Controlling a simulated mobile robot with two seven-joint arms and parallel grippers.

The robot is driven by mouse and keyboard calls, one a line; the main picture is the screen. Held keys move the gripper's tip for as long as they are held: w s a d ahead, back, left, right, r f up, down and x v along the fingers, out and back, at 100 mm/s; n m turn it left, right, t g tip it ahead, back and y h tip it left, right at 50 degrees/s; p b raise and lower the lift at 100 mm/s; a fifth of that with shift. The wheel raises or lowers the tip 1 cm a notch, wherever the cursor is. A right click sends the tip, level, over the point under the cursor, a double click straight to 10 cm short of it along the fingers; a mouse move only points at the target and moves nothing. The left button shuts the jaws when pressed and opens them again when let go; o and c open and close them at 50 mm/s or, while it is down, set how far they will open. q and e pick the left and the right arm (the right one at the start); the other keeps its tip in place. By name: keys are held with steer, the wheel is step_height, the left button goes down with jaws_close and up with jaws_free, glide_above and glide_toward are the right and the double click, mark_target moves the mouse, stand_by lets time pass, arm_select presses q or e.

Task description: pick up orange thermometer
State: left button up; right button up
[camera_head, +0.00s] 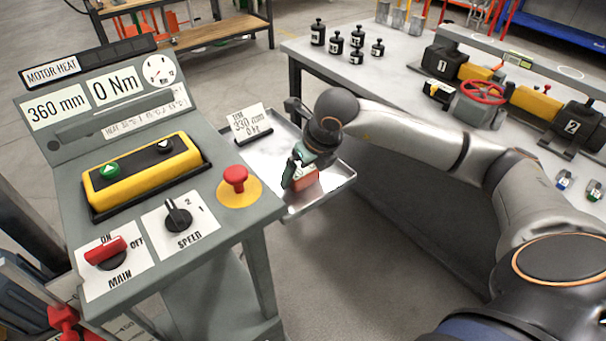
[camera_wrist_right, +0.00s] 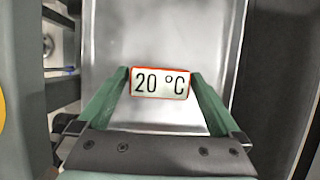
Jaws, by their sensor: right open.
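The orange thermometer (camera_wrist_right: 160,83) shows in the right wrist view as an orange-edged block with a pale face reading "20 °C". It sits in the metal tray and lies between the tips of my right gripper's green fingers (camera_wrist_right: 161,90). The fingers are open on either side of it; I cannot tell whether they touch it. In the head view my right gripper (camera_head: 296,172) reaches down over the tray, and the orange thermometer (camera_head: 306,179) shows partly beside it. My left gripper is not in view.
The metal tray (camera_head: 335,177) has a raised rim and holds a label card (camera_head: 248,123) at its back left. A grey control console (camera_head: 150,240) with a red stop button (camera_head: 235,178) stands close on the left. A workbench (camera_head: 400,75) with black weights stands behind.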

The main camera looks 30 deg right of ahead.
steer(key=shift+f, duration=0.2)
steer(key=shift+w+r, duration=0.1)
steer(key=c, duration=1.3)
steer(key=shift+o, duration=0.2)
steer(key=shift+r, duration=0.1)
